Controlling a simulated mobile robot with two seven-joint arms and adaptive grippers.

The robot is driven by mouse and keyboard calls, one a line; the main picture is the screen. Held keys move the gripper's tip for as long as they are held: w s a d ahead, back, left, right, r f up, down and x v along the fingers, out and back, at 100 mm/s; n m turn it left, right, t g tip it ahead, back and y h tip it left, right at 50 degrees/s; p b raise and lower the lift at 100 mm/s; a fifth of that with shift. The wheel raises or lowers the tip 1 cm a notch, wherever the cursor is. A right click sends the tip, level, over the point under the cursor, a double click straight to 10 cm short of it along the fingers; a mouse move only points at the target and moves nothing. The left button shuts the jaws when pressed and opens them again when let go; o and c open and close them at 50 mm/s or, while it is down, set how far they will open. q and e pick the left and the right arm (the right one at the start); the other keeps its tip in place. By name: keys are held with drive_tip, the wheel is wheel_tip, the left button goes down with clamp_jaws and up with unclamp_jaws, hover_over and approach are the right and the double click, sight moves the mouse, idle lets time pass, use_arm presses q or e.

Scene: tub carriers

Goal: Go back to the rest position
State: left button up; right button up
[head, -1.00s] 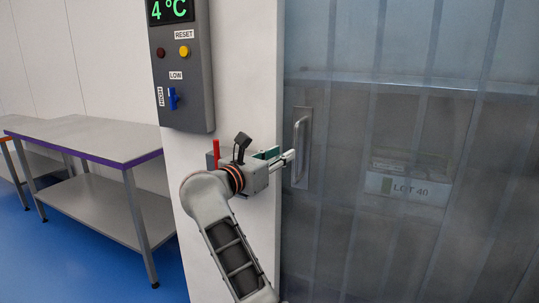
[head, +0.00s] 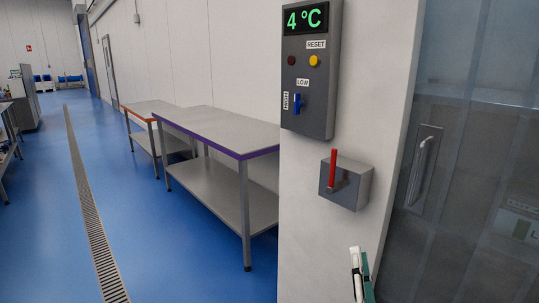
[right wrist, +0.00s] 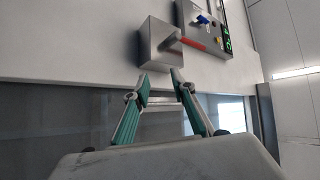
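My right gripper (head: 360,274) shows at the bottom edge of the head view, in front of the white wall post and below a grey box with a red lever (head: 333,170). In the right wrist view my right gripper (right wrist: 160,87) has its two fingers spread apart with nothing between them. The grey box (right wrist: 160,42) and its red lever (right wrist: 194,44) lie beyond the fingertips there, apart from them. My left gripper is in neither view.
A control panel (head: 311,75) reading 4 °C hangs above the lever box. A door with a handle (head: 423,170) stands at the right. A purple-edged table (head: 215,128) and an orange-edged table (head: 150,108) stand along the wall. Blue floor (head: 160,240) is clear at left.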

drive_tip(key=s+a+f+n+g+y, duration=0.2)
drive_tip(key=s+f+n+g+y, duration=0.15)
drive_tip(key=s+f+n, duration=0.45)
drive_tip(key=s+a+f+n+g+y, duration=0.2)
drive_tip(key=s+f+n+g, duration=0.2)
drive_tip(key=f, duration=0.9)
drive_tip(key=s+d+f+n+g, duration=0.1)
drive_tip(key=s+f+n+g, duration=0.1)
drive_tip(key=s+f, duration=0.3)
drive_tip(key=s+d+f+n+g+h+p, duration=0.1)
drive_tip(key=s+f+n+g, duration=0.1)
drive_tip(key=s+f, duration=0.4)
drive_tip(key=s+g, duration=0.1)
drive_tip(key=s, duration=0.2)
drive_tip(key=shift+d+f+n, duration=0.15)
drive_tip(key=shift+d+n, duration=0.15)
